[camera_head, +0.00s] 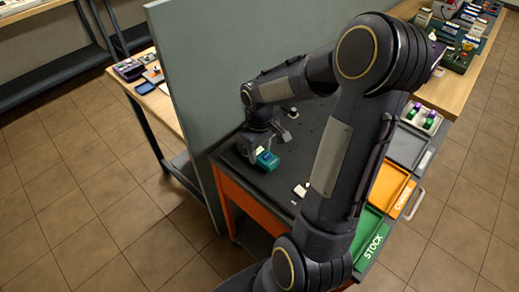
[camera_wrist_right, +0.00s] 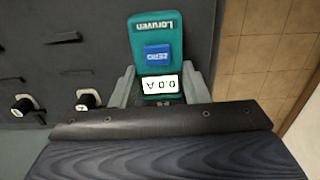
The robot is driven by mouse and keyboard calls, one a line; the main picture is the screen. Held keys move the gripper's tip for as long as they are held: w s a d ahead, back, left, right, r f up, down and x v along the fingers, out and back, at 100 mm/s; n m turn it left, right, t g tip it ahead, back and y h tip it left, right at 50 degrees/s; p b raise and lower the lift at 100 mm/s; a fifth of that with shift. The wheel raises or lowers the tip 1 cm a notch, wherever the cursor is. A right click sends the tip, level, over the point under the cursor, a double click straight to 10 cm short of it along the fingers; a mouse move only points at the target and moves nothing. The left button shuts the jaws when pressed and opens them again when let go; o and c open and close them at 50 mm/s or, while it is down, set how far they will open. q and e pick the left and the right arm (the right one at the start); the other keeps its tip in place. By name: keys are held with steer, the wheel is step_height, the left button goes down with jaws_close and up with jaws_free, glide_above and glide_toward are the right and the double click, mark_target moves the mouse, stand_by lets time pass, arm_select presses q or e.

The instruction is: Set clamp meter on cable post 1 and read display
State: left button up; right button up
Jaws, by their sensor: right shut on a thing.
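The clamp meter (camera_head: 267,160) is teal and sits low over the dark worktop near its left end. In the right wrist view the meter (camera_wrist_right: 155,32) shows a blue ZERO button and a lit display (camera_wrist_right: 161,85) that reads 0.0 A, upside down. My right gripper (camera_head: 256,147) is shut on the meter, with a finger on each side of it. The meter's jaws are out of sight, so I cannot tell whether they are around a post. Cable post 1 cannot be identified. My left gripper is not in view.
A grey partition (camera_head: 185,100) stands at the worktop's left edge. A green STOCK tray (camera_head: 369,238), an orange tray (camera_head: 389,187) and a grey tray (camera_head: 407,147) line the right side. Two round black-and-white fittings (camera_wrist_right: 88,98) show on the dark surface. My right arm hides much of the worktop.

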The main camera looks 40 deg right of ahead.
mark_target(259, 152)
steer(key=shift+f+b, duration=0.5)
steer(key=shift+f, duration=0.1)
stand_by(0.4)
steer(key=o, duration=0.9)
steer(key=shift+o, duration=0.2)
step_height(259, 152, up, 11)
steer(key=p, duration=0.8)
steer(key=shift+p, duration=0.4)
steer(key=s+a+r+m+t+y+b, duration=0.1)
steer(key=s+a+r+t+y, duration=0.1)
steer(key=s+a+r, duration=0.2)
steer(key=s+a+r+m+t+y+b, duration=0.1)
steer(key=s+a+r+t, duration=0.2)
steer(key=s+a, duration=0.6)
steer(key=shift+s+a+r+m+t+y, duration=0.2)
steer(key=shift+a+r+m+t+y, duration=0.15)
steer(key=shift+a, duration=0.8)
